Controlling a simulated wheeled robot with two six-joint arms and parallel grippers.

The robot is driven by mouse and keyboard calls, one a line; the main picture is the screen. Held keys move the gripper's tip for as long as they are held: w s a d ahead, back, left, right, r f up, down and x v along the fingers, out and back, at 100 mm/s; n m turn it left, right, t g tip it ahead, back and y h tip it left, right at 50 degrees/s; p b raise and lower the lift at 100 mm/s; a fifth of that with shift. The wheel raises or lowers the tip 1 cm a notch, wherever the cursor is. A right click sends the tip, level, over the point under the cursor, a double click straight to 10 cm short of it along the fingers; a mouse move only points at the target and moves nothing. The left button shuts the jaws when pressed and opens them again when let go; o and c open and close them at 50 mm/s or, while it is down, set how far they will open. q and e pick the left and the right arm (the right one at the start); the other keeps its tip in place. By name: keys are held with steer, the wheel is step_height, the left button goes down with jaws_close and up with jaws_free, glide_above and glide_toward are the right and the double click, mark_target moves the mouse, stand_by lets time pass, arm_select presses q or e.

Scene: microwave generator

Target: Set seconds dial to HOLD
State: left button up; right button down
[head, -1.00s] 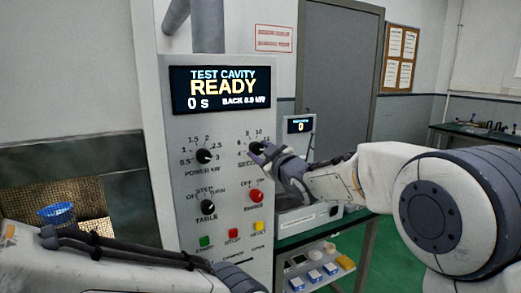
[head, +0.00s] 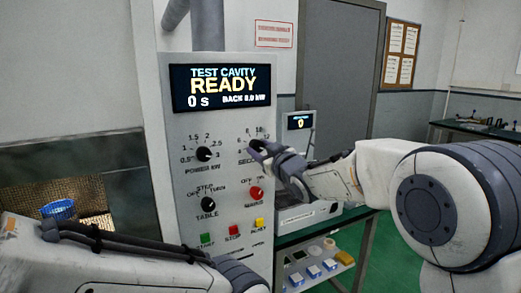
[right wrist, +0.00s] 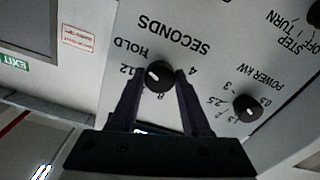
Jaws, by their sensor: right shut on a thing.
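The seconds dial (right wrist: 160,77) is a round black knob with a white mark on a grey panel. In the right wrist view, which is upside down, the mark lies on the side of the 12 and HOLD labels; its exact setting is hard to tell. My right gripper (right wrist: 154,80) is shut on the dial, one finger on each side. In the head view my right gripper (head: 264,152) covers most of the dial. The HOLD label (right wrist: 133,47) is readable in the wrist view. My left arm crosses the lower left; its gripper is not clearly seen.
The display (head: 220,88) reads READY and 0 s. The power dial (head: 204,154), table dial (head: 208,204) and red enable knob (head: 255,193) are close by on the panel. Green, red and yellow buttons sit below.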

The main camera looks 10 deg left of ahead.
steer(key=shift+c, duration=1.8)
jaws_free()
steer(key=b+v, duration=0.2)
steer(key=v, duration=0.8)
steer(key=shift+s+d+b, duration=0.2)
steer(key=shift+b, duration=0.15)
steer(key=shift+f, duration=0.1)
steer(key=s+d+f+m+g+h+p, duration=0.3)
steer(key=s+f+g+h, duration=0.4)
steer(key=s+f, duration=0.95)
steer(key=s+d+f+g, duration=0.2)
steer(key=s, duration=0.4)
steer(key=s+d+f+g+h, duration=0.1)
steer(key=s+f+g, duration=0.1)
steer(key=s, duration=0.5)
steer(key=s+d+f+g+h, duration=0.1)
steer(key=s+d+g, duration=0.1)
steer(key=s+g, duration=0.2)
steer(key=shift+s+d+f, duration=0.4)
steer(key=shift+s, duration=0.8)
